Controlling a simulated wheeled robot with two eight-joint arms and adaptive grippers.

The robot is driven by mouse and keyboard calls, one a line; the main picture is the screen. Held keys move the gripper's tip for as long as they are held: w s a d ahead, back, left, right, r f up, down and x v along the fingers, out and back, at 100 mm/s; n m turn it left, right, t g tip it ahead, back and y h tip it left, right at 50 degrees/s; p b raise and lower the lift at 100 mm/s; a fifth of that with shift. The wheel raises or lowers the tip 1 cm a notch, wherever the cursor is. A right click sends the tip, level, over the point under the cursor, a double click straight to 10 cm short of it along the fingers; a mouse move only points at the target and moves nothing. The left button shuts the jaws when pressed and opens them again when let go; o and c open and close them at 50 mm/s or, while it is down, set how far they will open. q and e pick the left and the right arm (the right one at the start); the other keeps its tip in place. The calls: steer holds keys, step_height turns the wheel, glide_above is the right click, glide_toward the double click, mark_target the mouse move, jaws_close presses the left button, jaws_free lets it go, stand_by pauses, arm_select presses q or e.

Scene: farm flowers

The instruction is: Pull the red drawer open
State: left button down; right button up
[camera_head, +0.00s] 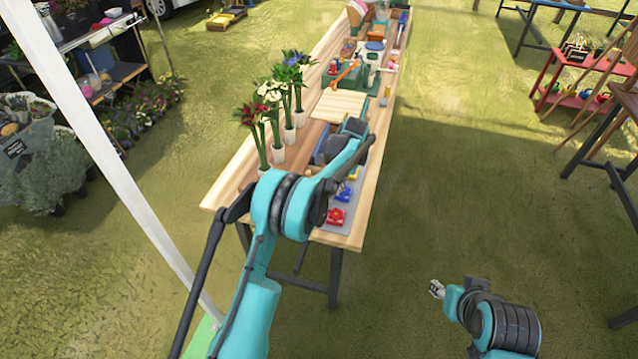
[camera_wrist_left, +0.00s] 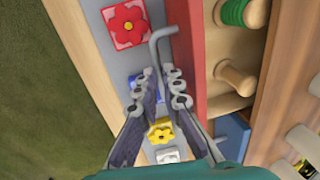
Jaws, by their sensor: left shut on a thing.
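In the left wrist view the red drawer (camera_wrist_left: 188,50) shows its front edge-on, with a grey bar handle (camera_wrist_left: 153,50) on it. The drawer stands out from the blue drawer front (camera_wrist_left: 233,135), and its wooden inside is visible. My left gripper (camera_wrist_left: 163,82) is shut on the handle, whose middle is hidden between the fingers. In the head view my left arm hides the drawer and most of this gripper. My right gripper (camera_head: 437,288) hangs over the grass, clear of the table; its finger opening is too small to read.
A green spool (camera_wrist_left: 240,12) and a wooden spool (camera_wrist_left: 236,77) lie in the drawer. Red (camera_head: 336,216), blue (camera_head: 345,191) and yellow flower pieces (camera_wrist_left: 160,132) lie on a grey mat in front. Vases of flowers (camera_head: 278,152) line the table's left edge.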

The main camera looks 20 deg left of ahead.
arm_select(q)
steer(key=d, duration=0.5)
steer(key=shift+s+d, duration=0.1)
steer(key=shift+d, duration=0.2)
steer(key=c, duration=1.9)
jaws_free()
steer(key=shift+r, duration=0.15)
steer(key=r, duration=0.4)
steer(key=d+r, duration=0.1)
steer(key=r, duration=0.2)
steer(key=d+r, duration=0.1)
steer(key=r, duration=0.3)
steer(key=shift+r, duration=0.3)
